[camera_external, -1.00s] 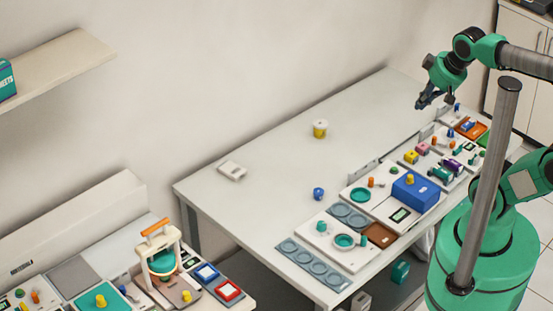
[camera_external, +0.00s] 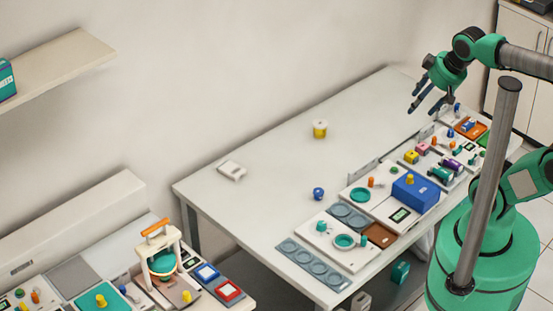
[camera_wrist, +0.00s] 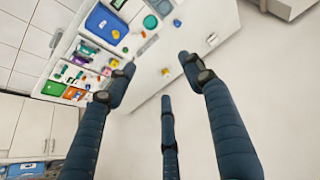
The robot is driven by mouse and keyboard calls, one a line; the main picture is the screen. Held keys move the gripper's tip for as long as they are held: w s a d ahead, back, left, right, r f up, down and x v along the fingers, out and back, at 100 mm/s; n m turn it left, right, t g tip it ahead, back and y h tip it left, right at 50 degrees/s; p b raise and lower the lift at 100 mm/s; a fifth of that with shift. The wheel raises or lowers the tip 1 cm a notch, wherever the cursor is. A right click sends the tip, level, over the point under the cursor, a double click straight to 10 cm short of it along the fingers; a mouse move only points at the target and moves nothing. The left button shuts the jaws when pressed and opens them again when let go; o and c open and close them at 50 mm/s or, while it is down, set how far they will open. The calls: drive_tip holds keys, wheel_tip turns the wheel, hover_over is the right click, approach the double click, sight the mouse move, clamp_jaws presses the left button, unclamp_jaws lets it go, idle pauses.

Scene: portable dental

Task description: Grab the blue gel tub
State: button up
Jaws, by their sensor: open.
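The blue gel tub (camera_external: 318,193) is a small round blue tub standing on the white table (camera_external: 265,165), left of the kits and apart from other things. In the wrist view it is a small blue spot (camera_wrist: 177,22) near the top, beyond my fingers. My gripper (camera_external: 424,104) is high above the far right part of the table, well away from the tub. Its dark blue fingers are spread and empty, and they also show in the wrist view (camera_wrist: 159,78).
A yellow tub (camera_external: 320,129) and a small white box (camera_external: 232,171) stand on the table. Kits with a blue box (camera_external: 416,194) and several small parts line the right edge. A second bench (camera_external: 215,292) is at lower left. The table's middle is clear.

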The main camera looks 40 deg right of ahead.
drive_tip(key=w+a+f+m+g+p, duration=0.15)
drive_tip(key=w+f, duration=0.35)
drive_tip(key=w, duration=0.5)
drive_tip(key=w+a+f+m+g+p, duration=0.15)
drive_tip(key=w+f, duration=0.25)
drive_tip(key=w, duration=0.6)
drive_tip(key=w+a+f+g, duration=0.1)
drive_tip(key=w+f, duration=0.2)
drive_tip(key=f, duration=0.5)
drive_tip(key=w+a+f+p, duration=0.1)
drive_tip(key=w+f, duration=0.3)
drive_tip(key=f, duration=0.4)
drive_tip(key=w+a+f+m+g, duration=0.1)
drive_tip(key=w+a+f, duration=0.1)
drive_tip(key=f, duration=0.6)
drive_tip(key=shift+w+a+f+g, duration=0.2)
drive_tip(key=shift+w+g, duration=0.1)
drive_tip(key=shift+w, duration=0.55)
hover_over(319, 190)
drive_tip(key=shift+d+f, duration=0.1)
drive_tip(key=shift+f, duration=4.15)
